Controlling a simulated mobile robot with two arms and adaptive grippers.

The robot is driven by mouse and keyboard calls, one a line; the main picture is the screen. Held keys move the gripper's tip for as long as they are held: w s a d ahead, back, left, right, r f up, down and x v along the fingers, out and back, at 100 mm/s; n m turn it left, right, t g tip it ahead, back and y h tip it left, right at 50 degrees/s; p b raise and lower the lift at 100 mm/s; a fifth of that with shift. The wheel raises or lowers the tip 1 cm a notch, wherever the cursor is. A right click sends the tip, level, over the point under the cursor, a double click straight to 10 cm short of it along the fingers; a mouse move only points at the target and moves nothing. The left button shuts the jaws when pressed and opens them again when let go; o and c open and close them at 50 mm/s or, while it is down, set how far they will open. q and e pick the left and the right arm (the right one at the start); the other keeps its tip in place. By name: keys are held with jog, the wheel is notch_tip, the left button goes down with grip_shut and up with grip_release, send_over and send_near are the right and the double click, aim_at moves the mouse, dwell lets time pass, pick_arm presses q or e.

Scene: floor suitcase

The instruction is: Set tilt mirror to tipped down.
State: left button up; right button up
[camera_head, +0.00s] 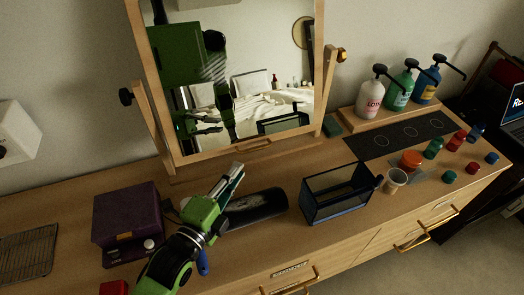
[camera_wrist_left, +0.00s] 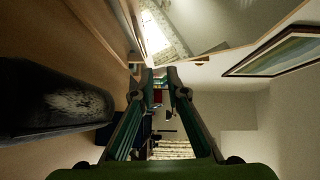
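The tilt mirror (camera_head: 275,50) has a wooden frame and hangs between two wooden posts on the dresser. A dark knob (camera_head: 126,97) is at its left pivot and a brass one (camera_head: 342,54) at its right. A small handle (camera_head: 254,146) is on the bottom rail. The glass reflects my green body and a bed; the exact tilt is hard to judge. My left gripper (camera_head: 236,172) is below the mirror's lower edge, apart from the handle. In the left wrist view its fingers (camera_wrist_left: 160,76) are apart with nothing between them. My right gripper is not directly in view.
A dark cylinder (camera_head: 255,208) lies just beside my left gripper. A purple box (camera_head: 127,215) is left and a black mesh bin (camera_head: 335,193) right. Pump bottles (camera_head: 398,88) and several small jars (camera_head: 433,148) crowd the right side. A wire rack (camera_head: 27,255) lies far left.

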aim_at(260, 147)
pick_arm(q)
jog(key=f+b, duration=0.1)
jog(key=f, duration=0.1)
jog(key=f+b, duration=0.1)
jog(key=shift+w+d+f, duration=0.2)
jog(key=shift+w+f, duration=0.2)
jog(key=shift+w+d+r, duration=0.15)
jog(key=shift+w+d, duration=0.1)
jog(key=shift+w, duration=0.35)
jog(key=shift+p+x, duration=1.15)
jog(key=shift+x, duration=5.05)
pick_arm(e)
jog(key=shift+a+f, duration=0.1)
jog(key=shift+f, duration=0.3)
pick_arm(q)
jog(key=shift+s+d, duration=0.1)
jog(key=shift+c, duration=0.4)
pick_arm(e)
jog(key=shift+w, duration=0.1)
pick_arm(q)
grip_shut()
jog(key=shift+f, duration=0.25)
pick_arm(e)
jog(key=shift+a+f, duration=0.1)
